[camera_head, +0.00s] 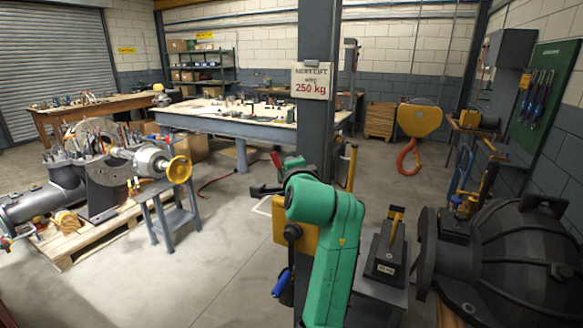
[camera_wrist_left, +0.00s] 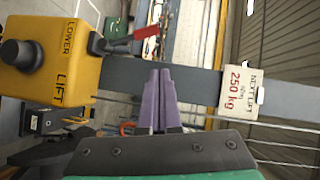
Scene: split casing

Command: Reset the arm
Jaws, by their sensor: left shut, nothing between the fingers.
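My left gripper (camera_wrist_left: 163,100) shows in the left wrist view with its two purple fingers together and nothing between them. In front of it, across the view, runs the grey column (camera_wrist_left: 190,85); no contact can be made out. In the head view a green arm of mine stands in front of the column (camera_head: 318,50), and its fingertips cannot be made out there. A yellow control box (camera_wrist_left: 50,60) marked LOWER and LIFT is beside the fingers; in the head view the arm partly hides this box (camera_head: 302,240). My right gripper is not in view.
A sign reading 250 kg (camera_head: 311,80) hangs on the column. A red-handled lever (camera_wrist_left: 130,35) sticks out near the box. A large dark casing (camera_head: 520,250) stands at the right. A pallet with machine parts (camera_head: 65,250) is at the left. Open floor (camera_head: 220,265) lies between.

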